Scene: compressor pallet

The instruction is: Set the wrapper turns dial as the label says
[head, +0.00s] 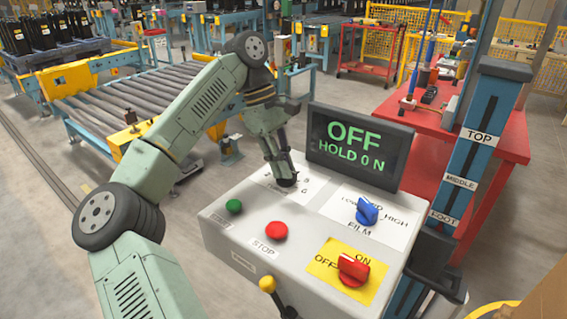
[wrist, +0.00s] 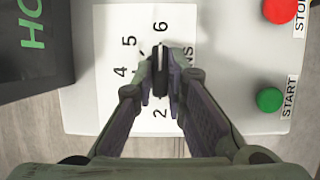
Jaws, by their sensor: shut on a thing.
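The turns dial is a dark knob (wrist: 160,66) on a white plate (wrist: 112,45) printed with numbers; 2, 4, 5 and 6 can be read in the wrist view. The knob lies lengthwise toward the 6 at one end and near the 2 at the other; which end is the pointer I cannot tell. My gripper (wrist: 164,75) is shut on the knob from above, a finger on each side. In the head view my gripper (head: 285,181) reaches down to the panel and hides the dial. No label stating the turns can be read.
The control panel (head: 225,243) also bears a green START button (head: 233,206), red STOP button (head: 276,231), blue film knob (head: 367,211) and red OFF/ON switch (head: 353,270). A screen (head: 357,147) behind reads "OFF HOLD 0 N". A post (head: 466,165) stands at right.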

